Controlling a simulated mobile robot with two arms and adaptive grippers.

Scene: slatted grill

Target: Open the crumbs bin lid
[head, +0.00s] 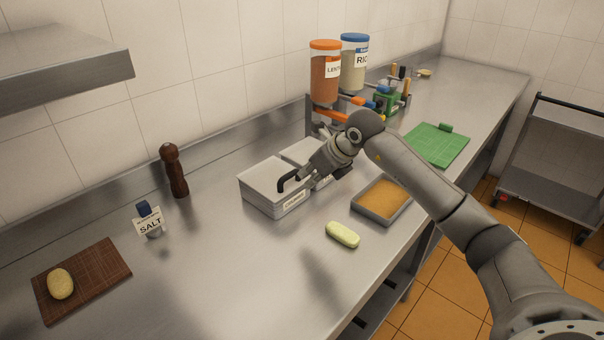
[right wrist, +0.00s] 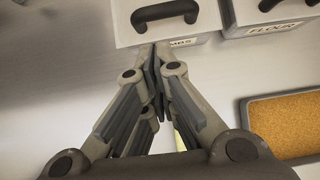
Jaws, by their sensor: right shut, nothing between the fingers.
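The crumbs bin (head: 262,200) is a pale box on the steel counter, with its lid (head: 260,175) lying flat on top. A black handle (head: 284,184) is fixed on the lid. In the right wrist view, the bin's handle (right wrist: 165,13) and the end of its label, "MBS", show. My right gripper (head: 303,181) is shut and empty. Its fingertips (right wrist: 154,52) are by the bin's labelled front side, near the handle; I cannot tell whether they touch the bin. The fingers cover part of the label. My left gripper is not in view.
The flour bin (right wrist: 238,20) stands close beside the crumbs bin. A tray of orange-brown crumbs (head: 383,196) and a pale yellow oblong item (head: 342,235) lie nearer the counter's front edge. A salt shaker (head: 149,222) and pepper mill (head: 174,172) stand left.

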